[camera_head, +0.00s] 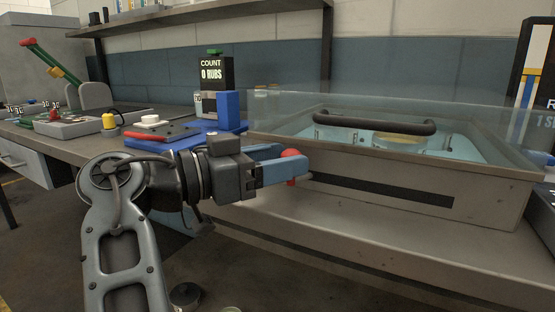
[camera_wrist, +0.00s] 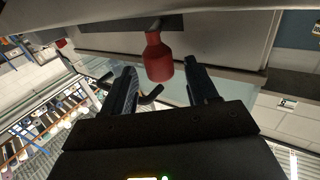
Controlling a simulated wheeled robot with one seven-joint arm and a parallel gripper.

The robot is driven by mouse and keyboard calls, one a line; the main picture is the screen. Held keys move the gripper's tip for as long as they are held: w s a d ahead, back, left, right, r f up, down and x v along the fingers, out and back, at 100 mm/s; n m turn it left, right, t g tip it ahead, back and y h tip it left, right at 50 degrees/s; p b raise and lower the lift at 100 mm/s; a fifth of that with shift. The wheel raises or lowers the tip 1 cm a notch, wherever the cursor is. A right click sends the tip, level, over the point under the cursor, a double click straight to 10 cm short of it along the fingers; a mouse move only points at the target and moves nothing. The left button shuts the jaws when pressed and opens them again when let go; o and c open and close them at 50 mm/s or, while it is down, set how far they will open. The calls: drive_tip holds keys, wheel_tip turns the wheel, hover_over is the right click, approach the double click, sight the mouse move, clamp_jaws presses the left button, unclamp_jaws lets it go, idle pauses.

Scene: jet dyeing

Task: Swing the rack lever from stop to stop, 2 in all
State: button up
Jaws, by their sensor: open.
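The rack lever ends in a red knob (camera_head: 291,154) at the left front of the metal tank (camera_head: 480,190). In the wrist view the red knob (camera_wrist: 158,58) lies between my two fingers, with visible gaps on both sides. My gripper (camera_head: 288,170) has its blue fingers at the knob, one of them partly covering it. In the wrist view my gripper (camera_wrist: 162,85) is open. A short rod runs from the knob toward the dark slot (camera_head: 385,190) in the tank's front wall. Most of the lever is hidden.
A counter device (camera_head: 214,76) reading "COUNT 0 RUBS" stands behind my arm. A blue fixture (camera_head: 229,110), a yellow-and-black item (camera_head: 109,120) and trays crowd the left bench. The tank's front ledge is clear.

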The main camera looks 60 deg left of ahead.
drive_tip(key=s, duration=0.7)
drive_tip(key=shift+s+a+p, duration=0.15)
drive_tip(key=shift+s+p, duration=0.2)
drive_tip(key=shift+s, duration=0.05)
